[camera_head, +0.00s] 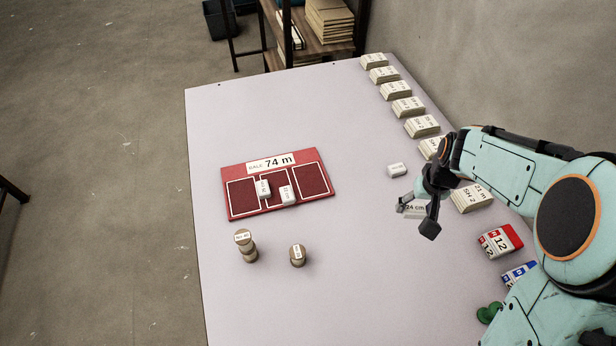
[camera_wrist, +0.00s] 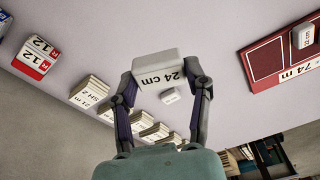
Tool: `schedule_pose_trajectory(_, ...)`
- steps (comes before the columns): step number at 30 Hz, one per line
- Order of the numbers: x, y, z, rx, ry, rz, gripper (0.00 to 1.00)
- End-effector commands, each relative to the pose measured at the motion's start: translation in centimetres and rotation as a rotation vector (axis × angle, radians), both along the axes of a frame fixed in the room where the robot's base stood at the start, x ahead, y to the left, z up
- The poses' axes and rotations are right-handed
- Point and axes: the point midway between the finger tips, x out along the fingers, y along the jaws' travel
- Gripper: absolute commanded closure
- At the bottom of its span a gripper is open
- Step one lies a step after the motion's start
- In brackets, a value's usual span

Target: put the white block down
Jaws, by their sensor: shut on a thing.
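My gripper (camera_head: 418,214) is on the right side of the table, with its fingers pointing down. It is shut on a white block (camera_head: 413,209) labelled "24 cm". In the wrist view the white block (camera_wrist: 160,65) sits between the two fingertips (camera_wrist: 166,84), its label facing the camera. I cannot tell whether its underside touches the table. Another small white block (camera_head: 396,170) lies alone on the table just behind the gripper. Two more white blocks (camera_head: 263,189) (camera_head: 287,195) rest on the red board (camera_head: 318,208) marked "74 m", to the left.
The pale table (camera_head: 340,290) is clear between the board and my gripper. Labelled stacks (camera_head: 408,106) line its right edge, with a red-and-white box (camera_head: 500,241) and a blue one (camera_head: 519,272) nearer. Round wooden pieces (camera_head: 246,246) (camera_head: 298,256) stand in front of the board.

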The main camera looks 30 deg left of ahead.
Motion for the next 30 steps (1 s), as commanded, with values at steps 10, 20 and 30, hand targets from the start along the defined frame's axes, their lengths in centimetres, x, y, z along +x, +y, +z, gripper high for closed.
schedule_pose_trajectory(10,-1.8,14.2,1.0,0.000,0.000,0.922,0.76)
schedule_pose_trajectory(20,-6.5,21.7,0.2,-0.001,0.001,1.140,0.76)
schedule_pose_trajectory(30,-2.5,26.8,-2.9,0.000,0.002,1.153,0.76)
